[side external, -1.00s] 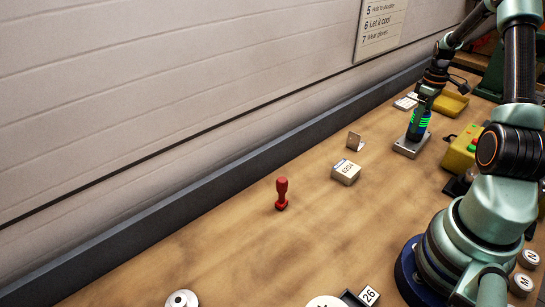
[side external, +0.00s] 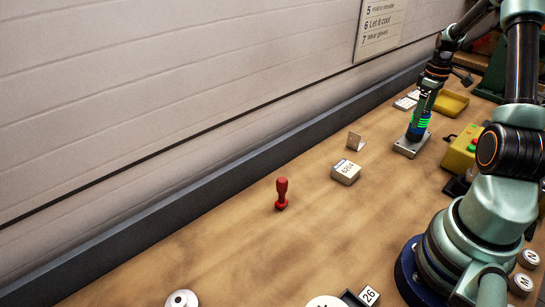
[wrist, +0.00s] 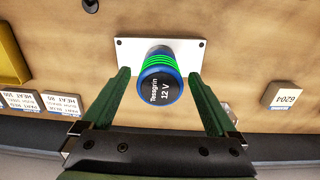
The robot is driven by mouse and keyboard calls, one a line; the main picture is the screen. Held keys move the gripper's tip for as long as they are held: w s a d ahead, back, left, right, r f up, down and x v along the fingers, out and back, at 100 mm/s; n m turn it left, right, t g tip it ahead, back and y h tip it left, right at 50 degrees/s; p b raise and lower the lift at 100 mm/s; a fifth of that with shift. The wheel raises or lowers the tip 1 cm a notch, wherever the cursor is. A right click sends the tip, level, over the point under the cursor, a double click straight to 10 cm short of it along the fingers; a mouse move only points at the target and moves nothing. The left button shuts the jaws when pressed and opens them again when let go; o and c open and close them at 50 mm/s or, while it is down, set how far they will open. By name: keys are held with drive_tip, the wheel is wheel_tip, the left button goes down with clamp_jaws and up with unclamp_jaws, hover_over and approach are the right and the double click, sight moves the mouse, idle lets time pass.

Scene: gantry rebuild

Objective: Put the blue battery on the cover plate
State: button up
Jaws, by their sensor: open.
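The blue battery (side external: 416,132), with green bands and a dark top reading "Tensgrin 12 V", stands upright on the cover plate (side external: 405,149). In the wrist view the battery (wrist: 160,80) is near the middle of the pale cover plate (wrist: 195,50), which has small dark holes at its corners. My gripper (wrist: 160,85) is open, with a green finger on each side of the battery and a visible gap to each. In the side view my gripper (side external: 422,108) is around the battery's upper part.
A box marked 6204 (side external: 345,173) and a small metal bracket (side external: 355,141) are nearby. A red-handled stamp (side external: 281,193) stands on open bench. A yellow tray (side external: 450,103) and a yellow control box (side external: 462,150) lie beyond and to the right. Label blocks (wrist: 40,103) are left in the wrist view.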

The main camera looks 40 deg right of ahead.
wheel_tip(320, 180, up, 10)
drive_tip(key=shift+f, duration=0.15)
drive_tip(key=w+a+r+t+h, duration=0.1)
drive_tip(key=w+a+r, duration=0.3)
drive_tip(key=a, duration=0.6)
drive_tip(key=w+a+r+t, duration=0.1)
drive_tip(key=w+a+r, duration=0.25)
drive_tip(key=a, duration=0.55)
drive_tip(key=s+a+t, duration=0.1)
drive_tip(key=s+a, duration=0.1)
drive_tip(key=a, duration=0.8)
drive_tip(key=s+a+t+y, duration=0.1)
drive_tip(key=s+a+t, duration=0.1)
drive_tip(key=a, duration=0.8)
drive_tip(key=shift+s+f+t, duration=0.15)
drive_tip(key=shift+s+t, duration=0.1)
drive_tip(key=shift+t, duration=0.05)
